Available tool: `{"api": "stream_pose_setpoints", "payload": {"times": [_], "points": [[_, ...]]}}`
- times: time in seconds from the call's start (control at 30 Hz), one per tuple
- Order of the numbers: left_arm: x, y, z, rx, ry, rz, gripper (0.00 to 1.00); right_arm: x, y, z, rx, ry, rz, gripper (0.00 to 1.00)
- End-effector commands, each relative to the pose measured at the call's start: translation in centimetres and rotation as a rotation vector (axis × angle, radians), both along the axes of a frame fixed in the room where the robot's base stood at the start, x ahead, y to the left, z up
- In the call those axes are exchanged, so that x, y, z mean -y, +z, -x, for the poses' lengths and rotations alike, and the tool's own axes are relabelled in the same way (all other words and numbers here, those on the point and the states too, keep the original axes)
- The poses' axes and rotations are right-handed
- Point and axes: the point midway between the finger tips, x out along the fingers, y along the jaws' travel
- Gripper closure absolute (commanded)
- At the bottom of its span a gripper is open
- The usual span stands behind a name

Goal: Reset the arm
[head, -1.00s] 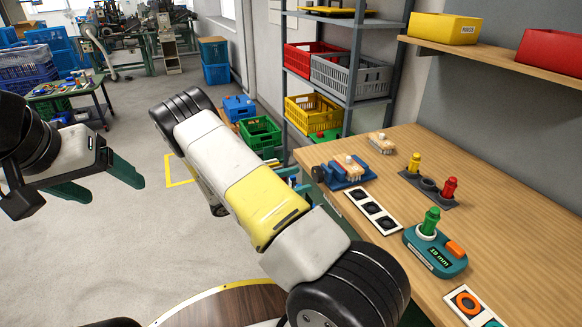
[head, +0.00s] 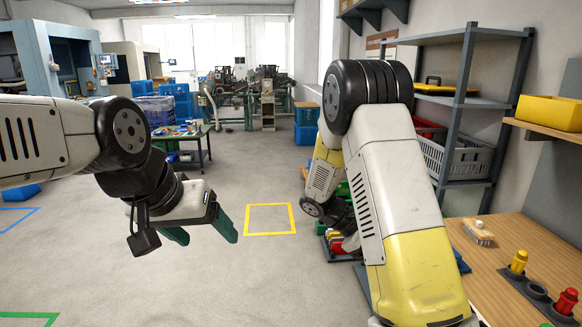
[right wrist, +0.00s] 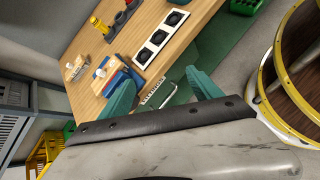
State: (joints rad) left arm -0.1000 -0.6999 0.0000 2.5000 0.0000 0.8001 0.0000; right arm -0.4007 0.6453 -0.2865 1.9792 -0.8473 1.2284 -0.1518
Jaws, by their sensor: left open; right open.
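My left gripper (head: 205,236) is in the left half of the head view, above bare floor. Its two green fingers are apart and nothing is between them. My right arm reaches across the right half of the head view, beside the wooden workbench (head: 515,240). The fingers of my right gripper are hidden there. In the right wrist view my right gripper (right wrist: 163,95) shows two green fingers spread apart and empty, with the bench edge beyond them.
On the workbench are a brush (head: 478,233), a yellow peg (head: 518,262) and a red peg (head: 566,301). A grey shelf rack (head: 463,110) with crates stands behind it. A yellow floor square (head: 270,219) and open floor lie ahead.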

Motion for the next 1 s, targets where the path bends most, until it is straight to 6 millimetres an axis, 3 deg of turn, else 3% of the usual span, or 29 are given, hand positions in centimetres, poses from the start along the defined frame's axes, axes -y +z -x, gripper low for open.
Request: {"api": "stream_pose_setpoints", "payload": {"times": [0.7,1.0], "points": [[0.0,0.0,0.0,0.0,0.0,0.0,0.27,-9.0,15.4,12.5,0.771,-0.534,-0.889,0.27],[0.0,0.0,0.0,0.0,0.0,0.0,0.27,-11.6,19.3,15.8,1.003,-0.635,-1.1,0.27]]}}
